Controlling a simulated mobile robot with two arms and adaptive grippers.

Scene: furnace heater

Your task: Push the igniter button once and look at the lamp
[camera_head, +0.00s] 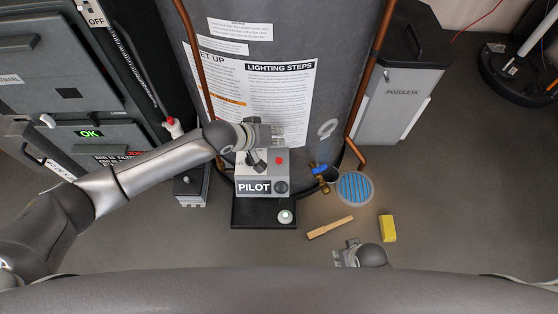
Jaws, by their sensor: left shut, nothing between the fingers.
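The grey control box (262,174) with a white PILOT label (254,188) stands at the foot of the grey tank. It carries a red button (279,160) and a round black knob (281,187). A small pale, greenish round piece (285,216) sits on the black base in front; I cannot tell whether it is the lamp or whether it is lit. My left gripper (264,140) is shut and empty at the box's back edge, behind and left of the red button. It hides part of the box top. My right gripper (346,253) is low, near the bottom edge, away from the box.
A wooden stick (330,228), a yellow block (388,228) and a round blue-striped piece (355,188) lie on the floor at right. A copper pipe and a blue-handled valve (320,169) stand beside the box. A grey cabinet (70,60) fills the left.

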